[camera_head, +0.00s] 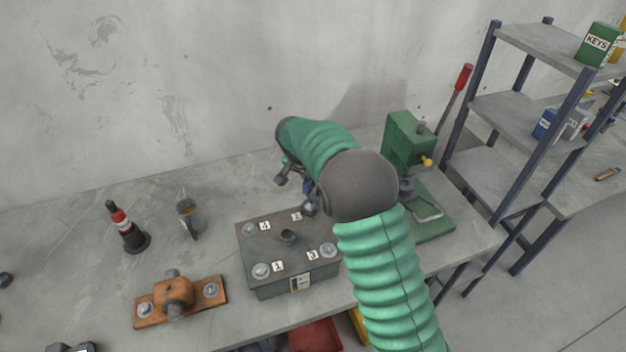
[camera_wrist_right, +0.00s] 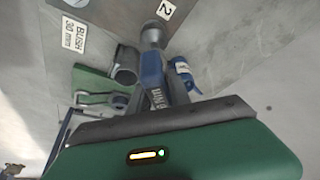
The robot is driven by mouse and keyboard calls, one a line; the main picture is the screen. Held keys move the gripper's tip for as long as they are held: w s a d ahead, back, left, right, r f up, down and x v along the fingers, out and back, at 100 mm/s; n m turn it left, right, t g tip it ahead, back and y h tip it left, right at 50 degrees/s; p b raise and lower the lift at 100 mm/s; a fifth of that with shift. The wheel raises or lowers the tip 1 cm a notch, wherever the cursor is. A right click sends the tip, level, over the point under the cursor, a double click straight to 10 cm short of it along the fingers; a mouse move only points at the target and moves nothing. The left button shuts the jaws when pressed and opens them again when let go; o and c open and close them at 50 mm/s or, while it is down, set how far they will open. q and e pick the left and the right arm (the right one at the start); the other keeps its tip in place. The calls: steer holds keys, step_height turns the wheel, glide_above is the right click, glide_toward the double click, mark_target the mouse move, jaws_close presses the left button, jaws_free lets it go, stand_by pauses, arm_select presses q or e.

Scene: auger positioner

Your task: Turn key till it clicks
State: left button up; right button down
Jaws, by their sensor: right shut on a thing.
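A grey metal box (camera_head: 285,262) on the bench has corner bolts marked 1, 2, 3 and 4 and a short round boss in the middle of its lid. My right gripper (camera_head: 297,179) reaches over the box's far right corner, by mark 2. It is shut on the blue handle of the key (camera_wrist_right: 152,75). The key's round dark head is at the number 2 corner, beside the tag 2. Whether the head is seated on that bolt is hidden. The right gripper also shows in the wrist view (camera_wrist_right: 170,95). My left gripper is not in view.
A green press (camera_head: 408,145) stands right of the box, close to my right arm. An orange fixture (camera_head: 175,293), a metal cup (camera_head: 188,215) and a red and black tool (camera_head: 125,228) stand to the left. A grey shelf (camera_head: 520,110) is at the right.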

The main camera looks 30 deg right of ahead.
steer(key=shift+f+b, duration=0.5)
steer(key=shift+f, duration=0.1)
stand_by(0.3)
steer(key=c, duration=1.8)
jaws_free()
jaws_close()
